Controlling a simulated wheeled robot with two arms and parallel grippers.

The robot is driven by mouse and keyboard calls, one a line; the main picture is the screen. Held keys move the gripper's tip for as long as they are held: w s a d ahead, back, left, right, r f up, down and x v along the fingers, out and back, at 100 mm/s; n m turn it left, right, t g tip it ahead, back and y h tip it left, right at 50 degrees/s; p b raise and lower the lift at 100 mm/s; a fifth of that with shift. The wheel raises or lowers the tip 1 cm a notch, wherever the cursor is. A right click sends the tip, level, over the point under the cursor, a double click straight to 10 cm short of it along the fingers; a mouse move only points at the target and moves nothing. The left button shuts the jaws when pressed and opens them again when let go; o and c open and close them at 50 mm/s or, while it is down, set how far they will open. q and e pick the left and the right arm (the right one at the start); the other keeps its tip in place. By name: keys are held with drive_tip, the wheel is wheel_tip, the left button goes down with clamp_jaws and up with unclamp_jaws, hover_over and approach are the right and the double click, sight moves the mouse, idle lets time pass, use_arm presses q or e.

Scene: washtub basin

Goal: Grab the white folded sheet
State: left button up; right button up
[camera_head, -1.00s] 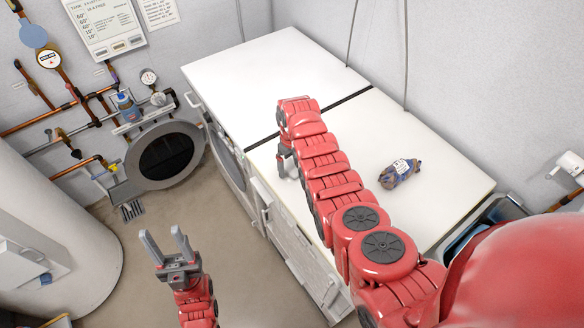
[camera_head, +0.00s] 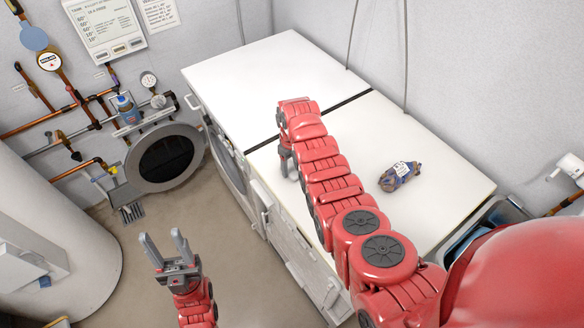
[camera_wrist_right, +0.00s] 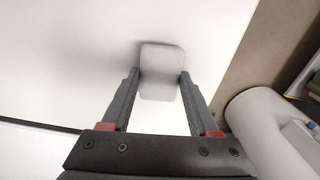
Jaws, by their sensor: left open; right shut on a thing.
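The white folded sheet (camera_wrist_right: 161,70) shows in the right wrist view as a small pale rounded block on the white top. My right gripper (camera_wrist_right: 159,78) has a finger on each side of it and is shut on it. In the head view the right gripper (camera_head: 286,168) points down at the white top near its front edge, and my right arm hides the sheet there. My left gripper (camera_head: 164,244) is open and empty, low over the floor, away from the sheet.
Two white-topped machines (camera_head: 255,75) stand side by side with a dark gap between them. A brown-blue packet (camera_head: 400,176) lies on the nearer top. A round door (camera_head: 165,157) stands open at the left. A white tank (camera_head: 45,245) is at the far left.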

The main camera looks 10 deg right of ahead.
sight(295, 175)
drive_tip(key=shift+r+b, duration=0.55)
drive_tip(key=shift+r, duration=0.1)
drive_tip(key=shift+s+r+b, duration=0.2)
drive_tip(key=shift+r+b, duration=0.25)
drive_tip(key=shift+r, duration=0.4)
drive_tip(key=shift+s+d+r, duration=0.1)
drive_tip(key=shift+s+d, duration=0.05)
drive_tip(key=shift+s, duration=0.9)
drive_tip(key=s+p, duration=0.2)
drive_tip(key=s+r+p, duration=0.1)
drive_tip(key=s+p, duration=0.1)
drive_tip(key=p, duration=0.1)
drive_tip(key=s+p, duration=0.1)
drive_tip(key=p, duration=0.1)
drive_tip(key=shift+s+d+r, duration=0.25)
drive_tip(key=shift+s+d, duration=0.05)
drive_tip(key=shift+s, duration=0.1)
drive_tip(key=s+p, duration=0.1)
drive_tip(key=s, duration=0.1)
drive_tip(key=s+p, duration=0.1)
drive_tip(key=s, duration=0.1)
drive_tip(key=s+p, duration=0.1)
drive_tip(key=s, duration=0.1)
drive_tip(key=shift+d+f+p, duration=0.15)
drive_tip(key=shift+d+p, duration=0.2)
drive_tip(key=shift+s, duration=0.9)
